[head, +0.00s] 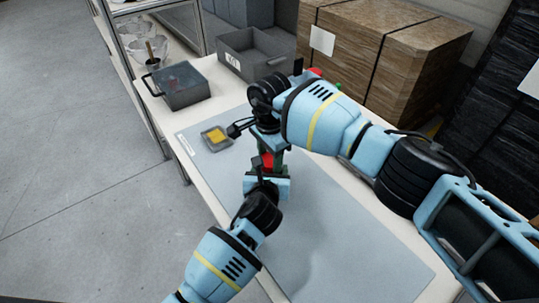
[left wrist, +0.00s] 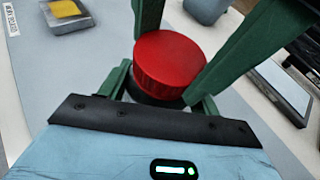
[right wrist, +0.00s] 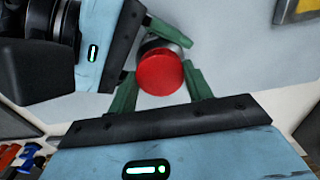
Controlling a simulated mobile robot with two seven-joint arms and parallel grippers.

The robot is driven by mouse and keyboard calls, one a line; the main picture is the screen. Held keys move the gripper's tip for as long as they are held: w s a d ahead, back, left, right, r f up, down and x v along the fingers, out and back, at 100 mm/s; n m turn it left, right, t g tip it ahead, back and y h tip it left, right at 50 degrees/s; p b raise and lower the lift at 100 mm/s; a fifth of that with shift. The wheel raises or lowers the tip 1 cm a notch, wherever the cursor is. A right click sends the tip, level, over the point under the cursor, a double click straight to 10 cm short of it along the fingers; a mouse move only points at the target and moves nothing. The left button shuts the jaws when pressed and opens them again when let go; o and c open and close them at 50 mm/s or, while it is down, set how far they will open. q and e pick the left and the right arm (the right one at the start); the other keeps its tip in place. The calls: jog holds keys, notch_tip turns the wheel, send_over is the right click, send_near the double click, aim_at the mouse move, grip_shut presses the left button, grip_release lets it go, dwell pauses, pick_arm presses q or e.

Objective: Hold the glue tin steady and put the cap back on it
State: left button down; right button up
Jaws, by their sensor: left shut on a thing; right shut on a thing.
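The red cap (head: 266,161) shows between my two grippers in the head view. In the left wrist view the cap (left wrist: 170,64) is upright over the dark glue tin (left wrist: 150,98), which is mostly hidden below it. My left gripper (left wrist: 163,97) is shut on the tin, low around its sides. My right gripper (right wrist: 161,82) is shut on the cap, its green fingers on either side. In the right wrist view the tin (right wrist: 160,42) shows as a dark and grey rim behind the cap. I cannot tell whether the cap touches the tin or is seated.
A small tray (head: 208,142) with a yellow pad lies left of the grippers on the grey mat (head: 345,240). A grey lidded box (head: 185,97) and an open grey bin (head: 265,66) stand at the back. Large cardboard boxes (head: 375,45) stand behind. The mat's front is clear.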

jog(key=shift+w+m, duration=0.1)
jog(key=shift+m, duration=1.6)
jog(key=o, duration=1.1)
jog(key=shift+r, duration=2.35)
jog(key=shift+c, duration=0.4)
